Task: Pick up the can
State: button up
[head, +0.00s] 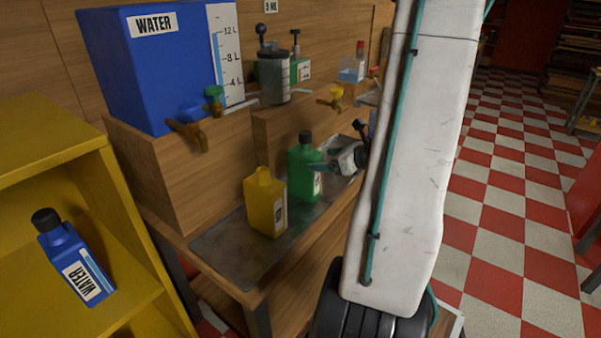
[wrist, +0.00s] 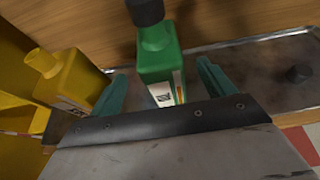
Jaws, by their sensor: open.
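A green can (head: 303,174) with a black cap and a pale label stands upright on the dark metal tray. In the wrist view, the green can (wrist: 160,65) shows between and beyond the two teal fingers of my open gripper (wrist: 162,88). In the head view my gripper (head: 326,168) is at the right side of the green can; whether it touches cannot be told. A yellow can (head: 265,205) stands to the left on the same tray, and shows left of my fingers in the wrist view (wrist: 68,78). A blue can labelled WATER (head: 74,260) is on the yellow shelf.
The dark tray (head: 222,250) lies on a wooden bench, with bare room at its near left. A blue water tank (head: 165,70) and taps overhang behind. Checkered floor is open at right.

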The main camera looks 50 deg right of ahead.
aim_at(309, 158)
jog(key=x, duration=0.6)
jog(key=shift+w, duration=0.15)
jog(key=c, duration=1.7)
grip_shut()
jog(key=shift+d+r, duration=0.1)
jog(key=shift+r, duration=0.1)
